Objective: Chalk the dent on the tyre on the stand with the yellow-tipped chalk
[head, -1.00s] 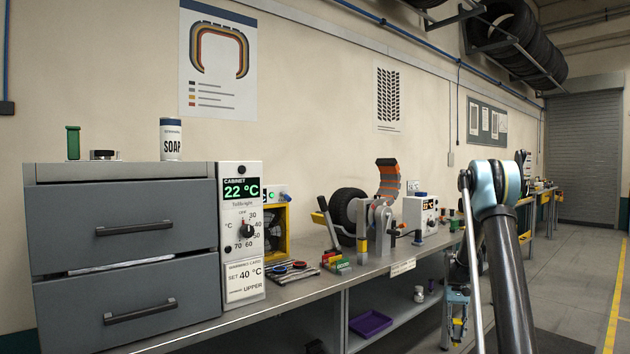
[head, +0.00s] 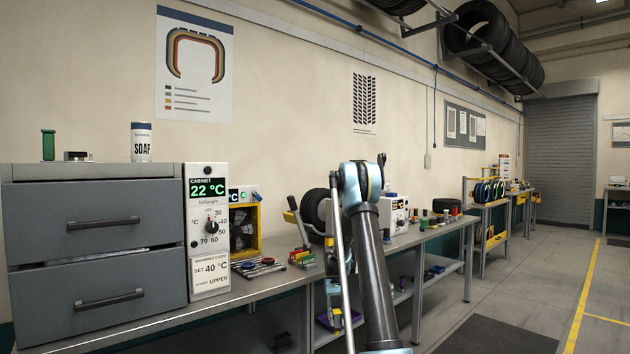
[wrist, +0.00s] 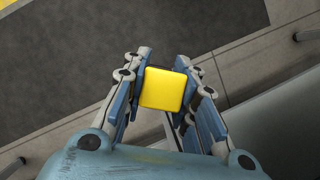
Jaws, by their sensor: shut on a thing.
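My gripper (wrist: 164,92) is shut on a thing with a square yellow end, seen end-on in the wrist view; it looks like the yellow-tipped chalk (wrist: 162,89). The rest of its body is hidden. The floor lies beneath it, and it touches nothing else that I can see. The black tyre (head: 313,207) stands on the bench in the head view, its right part and most of its stand hidden behind my arm. The dent cannot be made out.
A rack of coloured blocks (head: 303,257) sits on the bench left of my arm. A grey cabinet (head: 105,232) with drawers and a control panel (head: 208,230) stands at the left. A purple tray (head: 347,319) is on the lower shelf. The floor at right is open.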

